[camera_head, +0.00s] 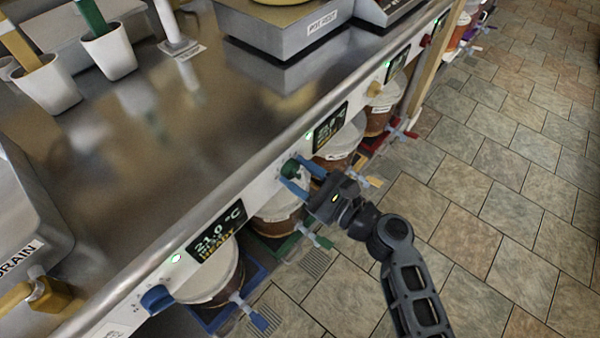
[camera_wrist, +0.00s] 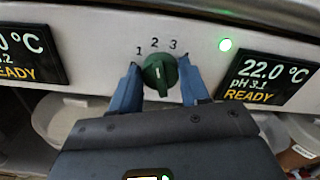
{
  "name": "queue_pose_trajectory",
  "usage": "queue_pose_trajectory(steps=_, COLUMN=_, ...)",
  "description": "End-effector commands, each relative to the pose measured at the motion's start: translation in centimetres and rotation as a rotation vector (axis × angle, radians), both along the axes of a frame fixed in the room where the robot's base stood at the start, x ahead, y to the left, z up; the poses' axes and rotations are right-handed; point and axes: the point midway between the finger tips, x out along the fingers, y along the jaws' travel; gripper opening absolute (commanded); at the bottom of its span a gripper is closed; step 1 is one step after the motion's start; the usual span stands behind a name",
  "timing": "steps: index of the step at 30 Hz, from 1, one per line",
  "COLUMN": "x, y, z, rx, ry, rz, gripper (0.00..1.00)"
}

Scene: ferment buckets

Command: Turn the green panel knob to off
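The green panel knob (camera_head: 290,168) sits on the light front panel below the counter edge. In the wrist view the green knob (camera_wrist: 160,74) is near the middle, under the numbers 1, 2 and 3. In the wrist view my gripper (camera_wrist: 158,64) is open around the knob, with a small gap on the left. Contact on the right cannot be told. An off label is not visible.
A blue knob (camera_head: 157,299) is on the same panel, lower left. A display (camera_head: 217,231) and a lit green lamp (camera_wrist: 225,44) flank the green knob. Lidded buckets (camera_head: 276,207) with colored taps stand below the panel. The tiled floor (camera_head: 500,190) at right is clear.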

Motion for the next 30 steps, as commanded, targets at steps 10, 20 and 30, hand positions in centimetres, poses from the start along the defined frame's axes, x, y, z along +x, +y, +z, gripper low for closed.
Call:
queue_pose_trajectory(steps=10, x=-0.02, y=-0.01, z=-0.02, rx=0.000, ry=0.000, rz=0.001, gripper=0.15)
queue_pose_trajectory(steps=20, x=-0.02, y=-0.07, z=-0.24, rx=-0.042, ry=-0.054, rz=-0.001, gripper=0.15)
queue_pose_trajectory(steps=30, x=-0.12, y=0.01, z=-0.54, rx=-0.201, ry=-0.260, rz=-0.001, gripper=0.15)
